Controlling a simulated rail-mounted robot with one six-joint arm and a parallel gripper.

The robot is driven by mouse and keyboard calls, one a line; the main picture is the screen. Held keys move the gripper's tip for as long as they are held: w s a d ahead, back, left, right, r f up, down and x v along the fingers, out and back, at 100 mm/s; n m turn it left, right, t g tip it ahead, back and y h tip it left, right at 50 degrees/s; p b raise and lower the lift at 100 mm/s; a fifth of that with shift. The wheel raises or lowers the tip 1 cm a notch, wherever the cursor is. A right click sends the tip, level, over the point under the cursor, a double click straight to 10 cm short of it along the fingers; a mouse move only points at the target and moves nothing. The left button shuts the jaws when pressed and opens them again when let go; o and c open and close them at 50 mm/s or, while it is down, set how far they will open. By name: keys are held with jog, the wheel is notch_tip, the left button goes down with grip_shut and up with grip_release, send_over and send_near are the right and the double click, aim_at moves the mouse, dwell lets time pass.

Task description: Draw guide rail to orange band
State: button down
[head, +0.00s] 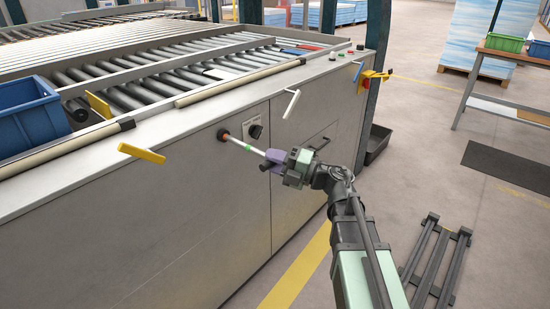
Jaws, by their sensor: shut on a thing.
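The guide rail (254,150) is a thin pale rod that sticks out of a round dark socket (223,135) in the machine's front panel. An orange band (231,139) shows on the rod close to the socket, and a green band (247,147) lies farther out. My gripper (273,158), with purple fingers, is shut on the rod's outer end. The very tip of the rod is hidden by the fingers.
A dark knob (255,131) and a white lever (291,104) are near the rod. A yellow handle (142,153) juts from the front edge at left. A blue bin (30,112) stands on the machine. A dark slatted frame (437,262) lies on the floor at right.

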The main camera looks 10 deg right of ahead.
jog(key=c, duration=1)
grip_release()
jog(key=shift+o, duration=0.2)
jog(key=b+v, duration=0.2)
jog(key=v, duration=0.8)
jog(key=shift+d, duration=0.4)
jog(key=shift+f, duration=0.15)
